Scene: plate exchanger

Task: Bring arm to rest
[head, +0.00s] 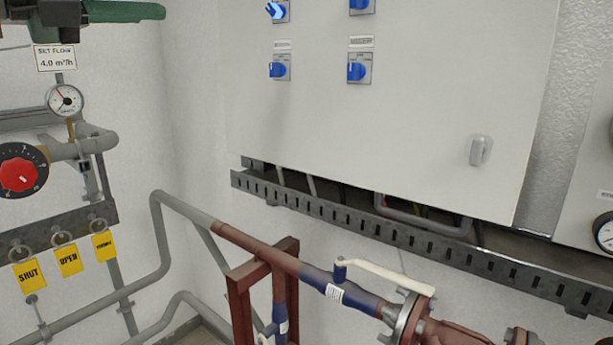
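Neither of my grippers shows in the head view, and no part of my arms can be made out. A light grey control cabinet (400,110) fills the upper middle. It carries blue rotary switches on its left part, including a lower left switch (279,69) and a lower right switch (357,71). A small grey door latch (480,150) sits near its right edge.
Below the cabinet runs a slotted metal rail (400,232). A pipe with a blue valve (340,287) and pale lever (385,273) crosses the lower middle. At left are a gauge (65,100), a red dial (19,173) and yellow tags (68,260).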

